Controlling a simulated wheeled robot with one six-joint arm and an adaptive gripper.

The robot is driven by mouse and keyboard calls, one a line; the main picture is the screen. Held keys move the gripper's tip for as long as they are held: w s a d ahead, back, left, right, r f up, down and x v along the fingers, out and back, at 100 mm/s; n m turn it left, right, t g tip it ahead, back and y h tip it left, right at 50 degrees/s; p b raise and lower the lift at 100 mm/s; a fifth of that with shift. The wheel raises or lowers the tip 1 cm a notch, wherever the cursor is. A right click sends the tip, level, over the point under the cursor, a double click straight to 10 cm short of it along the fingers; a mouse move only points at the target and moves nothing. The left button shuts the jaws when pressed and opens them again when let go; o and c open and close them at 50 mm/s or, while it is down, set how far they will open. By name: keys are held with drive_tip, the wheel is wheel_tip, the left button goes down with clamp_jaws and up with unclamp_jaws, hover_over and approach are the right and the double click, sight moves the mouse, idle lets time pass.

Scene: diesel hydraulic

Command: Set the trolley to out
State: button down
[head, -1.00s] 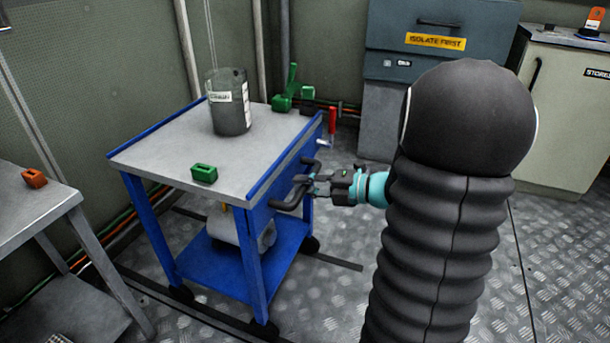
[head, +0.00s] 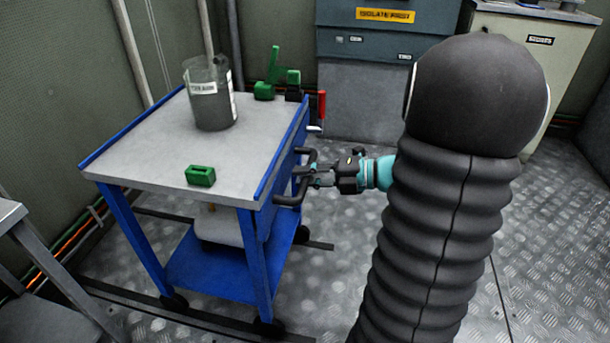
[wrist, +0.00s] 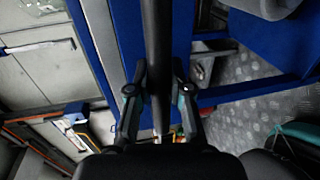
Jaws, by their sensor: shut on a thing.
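The blue trolley (head: 258,262) stands on wheels on the metal floor, with a grey top and a blue lower shelf. Its black handle (head: 298,178) sticks out from its right side. My gripper (head: 318,176) is at this handle, shut on its bar. In the wrist view the handle bar (wrist: 157,60) runs between the two fingers of my gripper (wrist: 160,95). On the trolley top stand a grey labelled container (head: 211,95) and a small green block (head: 200,176). A pale object (head: 220,226) sits below the top, partly hidden.
Dark floor rails (head: 150,311) run under and beside the trolley. A metal table (head: 12,215) stands at the left. Behind are a grey cabinet with a yellow label (head: 385,15) and a pale cabinet (head: 525,60). Patterned floor to the right is open.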

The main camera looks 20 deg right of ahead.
drive_tip(key=c, duration=1.1)
unclamp_jaws()
drive_tip(key=shift+o, duration=0.2)
drive_tip(key=v, duration=1.2)
drive_tip(key=shift+f, duration=0.1)
